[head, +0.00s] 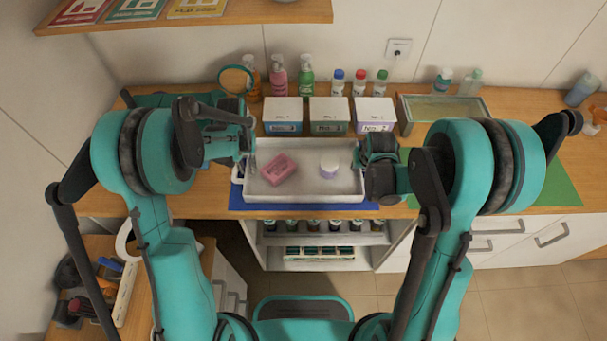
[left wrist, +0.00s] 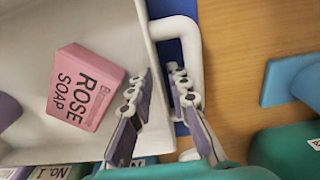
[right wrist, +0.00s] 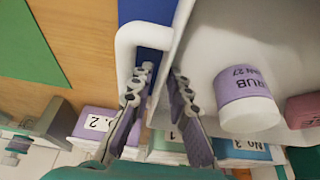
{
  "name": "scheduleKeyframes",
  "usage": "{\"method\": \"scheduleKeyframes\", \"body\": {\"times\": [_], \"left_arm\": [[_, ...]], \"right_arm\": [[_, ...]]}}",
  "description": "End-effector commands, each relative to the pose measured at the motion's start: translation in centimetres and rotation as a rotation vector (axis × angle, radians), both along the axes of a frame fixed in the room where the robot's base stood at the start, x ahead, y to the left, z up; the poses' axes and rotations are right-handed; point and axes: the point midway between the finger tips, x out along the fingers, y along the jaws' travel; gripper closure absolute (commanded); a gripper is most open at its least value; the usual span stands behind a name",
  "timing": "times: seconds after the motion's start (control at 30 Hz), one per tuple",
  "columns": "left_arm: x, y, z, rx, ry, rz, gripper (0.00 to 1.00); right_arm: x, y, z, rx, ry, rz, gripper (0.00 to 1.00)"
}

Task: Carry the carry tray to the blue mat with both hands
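The white carry tray (head: 305,197) stands over the blue mat (head: 255,207), whose front edge shows before it. Whether its base rests fully flat cannot be told. Inside lie a pink rose soap box (head: 278,170) and a white and purple scrub jar (head: 329,166). My left gripper (head: 246,160) is at the tray's left end; in the left wrist view its fingers (left wrist: 158,90) are apart near the left handle (left wrist: 193,55). My right gripper (head: 361,155) is at the right end; in the right wrist view its fingers (right wrist: 158,88) are apart near the right handle (right wrist: 123,50).
Three labelled boxes (head: 329,116) stand right behind the tray, with several bottles (head: 306,75) behind them. A glass-topped case (head: 445,108) is at back right. A green mat (head: 555,185) lies to the right. An open shelf (head: 325,240) is below the counter's front edge.

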Motion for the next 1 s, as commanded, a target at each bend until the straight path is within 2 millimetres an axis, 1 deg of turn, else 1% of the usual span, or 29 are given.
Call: {"method": "scheduleKeyframes", "body": {"times": [0.33, 0.43, 0.57, 0.8, 0.9, 1.0], "left_arm": [[0.0, 0.1, 0.2, 0.002, 0.0, 0.001, 0.74], [0.0, 0.1, 0.7, 0.002, 0.0, 0.001, 0.74], [0.0, 0.1, 2.3, 0.001, 0.0, 0.0, 0.74], [0.0, 0.0, 6.1, 0.001, 0.0, 0.0, 0.74], [0.0, 0.0, 7.2, 0.001, 0.0, 0.0, 0.74], [0.0, 0.0, 7.9, 0.001, 0.0, 0.0, 0.74]], "right_arm": [[0.0, 0.0, 0.1, -0.001, 0.0, 0.0, 0.74], [0.0, 0.0, 0.1, -0.001, 0.0, 0.0, 0.74], [0.0, 0.0, 0.1, -0.001, 0.0, 0.0, 0.74], [0.0, 0.0, 0.1, -0.001, 0.0, 0.0, 0.74], [0.0, 0.0, 0.1, -0.001, 0.0, 0.0, 0.74], [0.0, 0.0, 0.1, -0.001, 0.0, 0.0, 0.74]]}}
